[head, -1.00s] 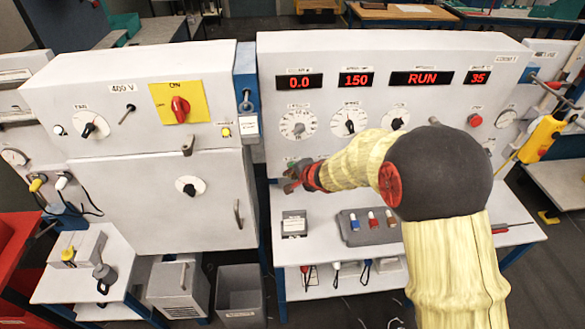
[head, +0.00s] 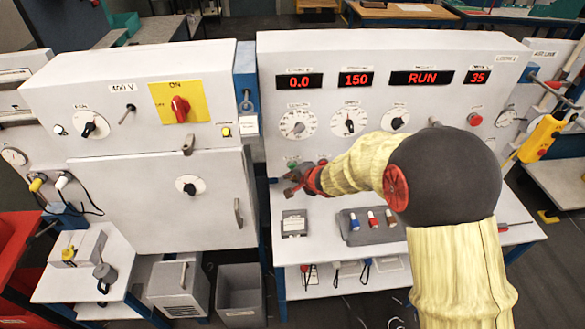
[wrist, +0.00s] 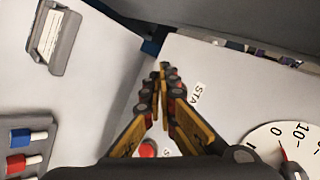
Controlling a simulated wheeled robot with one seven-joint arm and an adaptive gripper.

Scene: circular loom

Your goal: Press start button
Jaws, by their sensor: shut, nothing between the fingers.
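The start button seems to be the small green spot (head: 293,162) low on the right-hand control panel, just above my gripper in the head view. My gripper (head: 290,184) is in front of the panel's lower left part, its fingers shut and empty. In the wrist view the closed fingertips (wrist: 164,68) lie beside a label reading "STA" (wrist: 197,92), partly covered. The green button cannot be made out there; the fingers may hide it. A red button (wrist: 147,149) shows between the finger linkages. Whether the fingertips touch the panel cannot be told.
The panel (head: 268,130) has red displays, one reading "RUN" (head: 421,78), and white dials (head: 298,124). Below, a shelf holds a grey box (head: 294,224) and a tray with blue and red pieces (head: 350,241). A cabinet (head: 150,210) stands left.

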